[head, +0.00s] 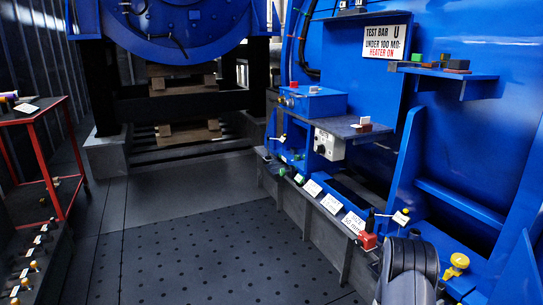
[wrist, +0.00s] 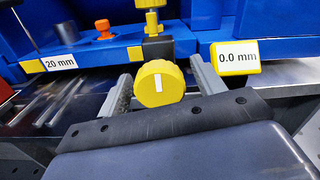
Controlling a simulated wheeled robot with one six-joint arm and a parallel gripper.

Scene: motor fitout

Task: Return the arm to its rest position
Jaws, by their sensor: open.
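My gripper (wrist: 160,72) shows in the wrist view with its two grey fingers apart. A round yellow knob (wrist: 155,84) with a white mark appears between the fingers. A gap shows on each side of the knob, and I cannot tell whether it lies at fingertip depth. In the head view, a dark grey rounded part of my arm (head: 408,270) is at the bottom right, close to the blue machine (head: 460,150). My gripper's fingers are not visible there. A yellow knob (head: 456,264) stands just right of my arm.
The wrist view shows a "20 mm" label (wrist: 60,62), a "0.0 mm" label (wrist: 238,54) and an orange knob (wrist: 103,28). A red-framed cart (head: 50,170) stands at left. The dotted floor (head: 200,255) is clear. A blue shelf (head: 450,74) juts out at upper right.

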